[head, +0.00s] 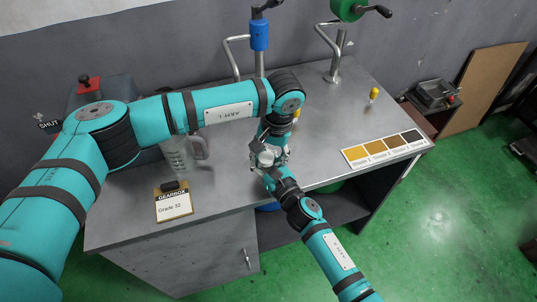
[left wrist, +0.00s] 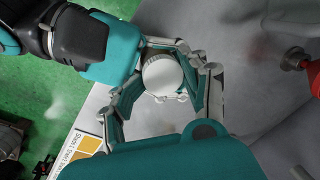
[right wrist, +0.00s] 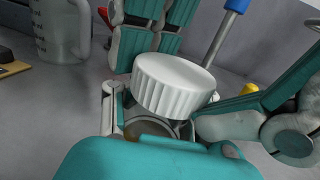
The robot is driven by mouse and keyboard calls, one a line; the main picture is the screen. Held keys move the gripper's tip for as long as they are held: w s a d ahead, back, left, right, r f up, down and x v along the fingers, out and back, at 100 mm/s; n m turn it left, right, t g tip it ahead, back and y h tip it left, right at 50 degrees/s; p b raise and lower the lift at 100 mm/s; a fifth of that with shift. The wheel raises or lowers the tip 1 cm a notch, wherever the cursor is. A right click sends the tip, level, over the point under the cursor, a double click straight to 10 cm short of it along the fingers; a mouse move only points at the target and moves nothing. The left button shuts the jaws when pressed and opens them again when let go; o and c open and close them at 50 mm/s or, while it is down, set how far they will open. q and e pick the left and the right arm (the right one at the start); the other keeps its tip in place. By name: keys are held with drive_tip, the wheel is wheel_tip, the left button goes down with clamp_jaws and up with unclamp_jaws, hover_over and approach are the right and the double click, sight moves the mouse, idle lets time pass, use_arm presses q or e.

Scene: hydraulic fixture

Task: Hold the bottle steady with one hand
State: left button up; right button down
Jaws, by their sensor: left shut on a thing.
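A bottle with a ribbed white cap stands at the front of the bench, mostly hidden by my grippers. The white cap (left wrist: 162,75) shows in the left wrist view between the fingers, and large in the right wrist view (right wrist: 175,85); a bit of brown shows under it there. My left gripper (head: 268,152) reaches down from behind and is shut around the bottle below the cap. My right gripper (head: 272,172) comes in from the front at the same spot, close to the cap; its fingers are partly hidden and I cannot tell their grip.
A clear jug (head: 180,155) and a "GEARBOX Grade 32" card (head: 173,206) are left on the metal bench (head: 225,215). A shade chart (head: 387,147) lies at the right front edge. Blue-handled (head: 259,36) and green-topped (head: 347,8) fittings stand behind. The bench's right back is mostly clear.

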use_arm(q)
drive_tip(key=shift+o, duration=0.6)
drive_tip(key=shift+s+a+f, duration=0.15)
drive_tip(key=shift+a+f, duration=0.05)
drive_tip(key=shift+f, duration=0.65)
drive_tip(key=shift+s+d, duration=0.1)
drive_tip(key=shift+d, duration=0.15)
drive_tip(key=shift+d+y, duration=0.15)
drive_tip(key=shift+y, duration=0.45)
drive_tip(key=shift+c, duration=0.2)
drive_tip(key=o, duration=0.4)
drive_tip(key=shift+y, duration=0.4)
drive_tip(key=shift+c, duration=0.2)
drive_tip(key=o, duration=0.5)
drive_tip(key=shift+d, duration=0.1)
drive_tip(key=shift+c, duration=0.2)
drive_tip(key=o, duration=0.3)
drive_tip(key=shift+a, duration=0.2)
drive_tip(key=shift+o, duration=0.2)
drive_tip(key=shift+r, duration=0.15)
drive_tip(key=shift+w+r, duration=0.2)
drive_tip(key=shift+r, duration=2.1)
